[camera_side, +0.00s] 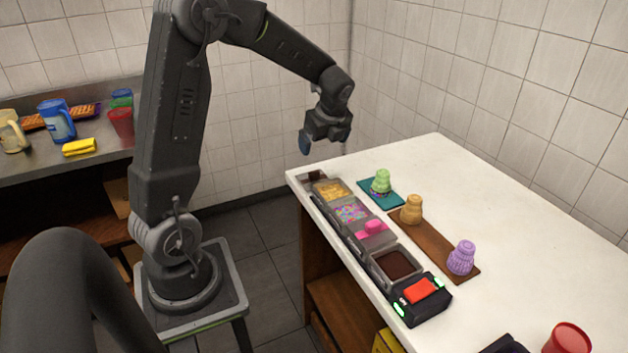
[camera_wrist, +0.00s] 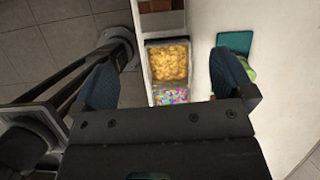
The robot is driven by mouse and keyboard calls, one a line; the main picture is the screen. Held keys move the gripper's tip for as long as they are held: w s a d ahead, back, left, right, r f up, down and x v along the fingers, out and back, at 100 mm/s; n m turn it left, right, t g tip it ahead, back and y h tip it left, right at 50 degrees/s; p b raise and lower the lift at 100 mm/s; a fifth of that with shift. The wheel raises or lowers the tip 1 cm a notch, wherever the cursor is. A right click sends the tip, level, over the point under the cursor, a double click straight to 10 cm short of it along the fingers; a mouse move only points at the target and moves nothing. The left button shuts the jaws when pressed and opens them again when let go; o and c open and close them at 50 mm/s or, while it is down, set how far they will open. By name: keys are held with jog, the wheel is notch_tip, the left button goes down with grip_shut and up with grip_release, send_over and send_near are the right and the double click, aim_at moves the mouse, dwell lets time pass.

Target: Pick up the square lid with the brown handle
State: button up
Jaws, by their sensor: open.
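The far end of the topping row holds a dark compartment with a brown piece on top (camera_side: 314,177), which looks like the square lid with the brown handle. In the wrist view a brown piece (camera_wrist: 156,6) shows at the top edge, partly cut off, so its shape is unclear. My gripper (camera_side: 326,142) hangs in the air above the far end of the counter, apart from everything. In the wrist view its two blue fingers (camera_wrist: 163,64) are spread wide and empty. Between them in the picture lie a yellow topping tub (camera_wrist: 167,62) and a sprinkle tub (camera_wrist: 171,96).
A clear lid with a pink handle (camera_side: 371,227) and a dark brown topping tub (camera_side: 396,265) continue the row. A device with a red top (camera_side: 420,291) ends it. Green, tan and purple desserts (camera_side: 461,258) stand beside the row. The white counter (camera_side: 510,220) right of them is mostly clear.

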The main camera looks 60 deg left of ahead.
send_over(314, 172)
jog(key=d, duration=0.2)
jog(key=shift+m, duration=0.4)
notch_tip(314, 172, down, 8)
jog(key=shift+s+f, duration=0.1)
jog(key=shift+f, duration=0.05)
jog(key=shift+x, duration=3.05)
jog(key=c, duration=0.7)
jog(key=shift+o, duration=0.2)
